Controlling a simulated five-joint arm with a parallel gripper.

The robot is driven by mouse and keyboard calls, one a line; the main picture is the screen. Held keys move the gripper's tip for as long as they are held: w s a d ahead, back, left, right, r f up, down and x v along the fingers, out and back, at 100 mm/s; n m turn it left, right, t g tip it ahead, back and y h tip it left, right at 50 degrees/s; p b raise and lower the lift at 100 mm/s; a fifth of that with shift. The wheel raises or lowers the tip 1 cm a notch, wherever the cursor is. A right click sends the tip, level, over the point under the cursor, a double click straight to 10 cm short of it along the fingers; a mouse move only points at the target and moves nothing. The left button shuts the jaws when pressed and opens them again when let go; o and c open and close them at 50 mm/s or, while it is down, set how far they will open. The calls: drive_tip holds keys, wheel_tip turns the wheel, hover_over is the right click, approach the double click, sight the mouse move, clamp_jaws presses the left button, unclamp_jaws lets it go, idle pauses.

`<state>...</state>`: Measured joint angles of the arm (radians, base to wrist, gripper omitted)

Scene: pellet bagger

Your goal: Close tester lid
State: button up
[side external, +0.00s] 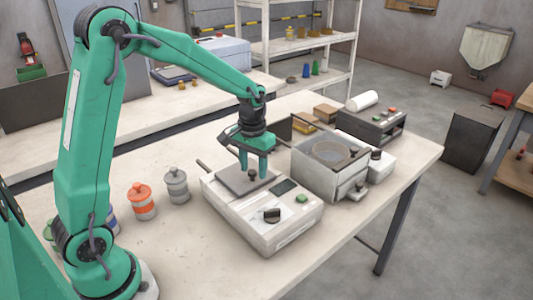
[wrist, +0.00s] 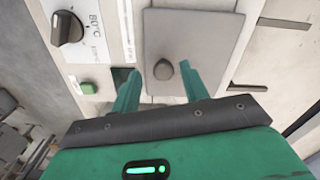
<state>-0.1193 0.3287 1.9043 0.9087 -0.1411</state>
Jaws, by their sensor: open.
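The tester (side external: 277,232) is a white box on the bench with a dial, a green button and a small dark screen. Its grey lid (side external: 232,181) lies about flat over the top; I cannot tell whether it is fully down. In the wrist view the lid (wrist: 205,40) is a plain grey plate with a dark round knob (wrist: 163,70) near one edge. My gripper (wrist: 159,71) is open, with one finger on each side of the knob and gaps between. In the side view my gripper (side external: 254,176) points down over the lid.
A grey box with a round top opening (side external: 318,182) stands close right of the tester. An orange-banded jar (side external: 141,203) and a grey jar (side external: 176,187) stand to its left. A dark-fronted unit (side external: 370,128) with a white roll is behind. The bench front is clear.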

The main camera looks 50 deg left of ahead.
drive_tip(key=shift+r, duration=3.8)
drive_tip(key=s+d+r+m+t, duration=0.1)
drive_tip(key=s+d+r+t, duration=0.1)
drive_tip(key=s, duration=0.7)
drive_tip(key=s+d+r+m+t, duration=0.2)
drive_tip(key=s+d+r+t, duration=0.1)
drive_tip(key=s, duration=0.7)
drive_tip(key=shift+s+r+t, duration=0.3)
drive_tip(key=shift+r, duration=0.1)
drive_tip(key=shift+o, duration=0.4)
